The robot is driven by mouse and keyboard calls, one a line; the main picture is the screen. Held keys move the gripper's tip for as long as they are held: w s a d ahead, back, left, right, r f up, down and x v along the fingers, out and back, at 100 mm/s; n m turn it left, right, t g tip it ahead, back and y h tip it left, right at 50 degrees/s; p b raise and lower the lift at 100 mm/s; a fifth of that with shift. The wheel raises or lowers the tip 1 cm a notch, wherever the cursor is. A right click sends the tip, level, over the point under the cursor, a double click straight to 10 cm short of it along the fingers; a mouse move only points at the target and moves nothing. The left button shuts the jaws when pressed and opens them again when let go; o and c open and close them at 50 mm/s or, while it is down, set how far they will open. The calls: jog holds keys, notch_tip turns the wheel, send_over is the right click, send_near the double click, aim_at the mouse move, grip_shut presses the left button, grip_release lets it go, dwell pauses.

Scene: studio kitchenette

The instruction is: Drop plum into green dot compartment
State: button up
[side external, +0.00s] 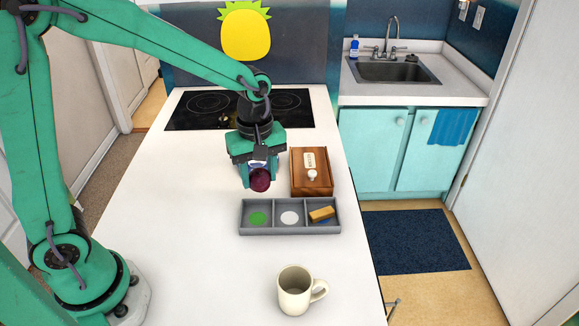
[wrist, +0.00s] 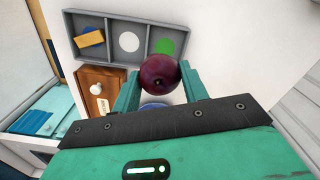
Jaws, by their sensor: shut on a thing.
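The plum (side external: 260,180) is dark purple-red and round. My gripper (side external: 258,174) is shut on it and holds it above the counter, behind the grey tray in the side view. The wrist view shows the plum (wrist: 160,73) between the two green fingers of my gripper (wrist: 160,88). The grey tray (side external: 290,231) has three compartments in a row. The green dot compartment (side external: 258,218) is at the left in the side view and looks empty. In the wrist view the green dot (wrist: 166,46) shows just beyond the plum, partly hidden by it.
The middle compartment has a white dot (side external: 290,218). The right one holds a tan block (side external: 321,214). A wooden box (side external: 311,172) with a white knob stands behind the tray, right of my gripper. A cream mug (side external: 296,290) stands in front. The counter's left side is clear.

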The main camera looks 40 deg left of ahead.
aim_at(260, 191)
jog(key=shift+f, duration=2.8)
jog(key=o, duration=1.1)
jog(key=shift+c, duration=0.2)
jog(key=shift+r, duration=0.15)
jog(key=shift+r, duration=3.75)
jog(key=shift+r, duration=0.1)
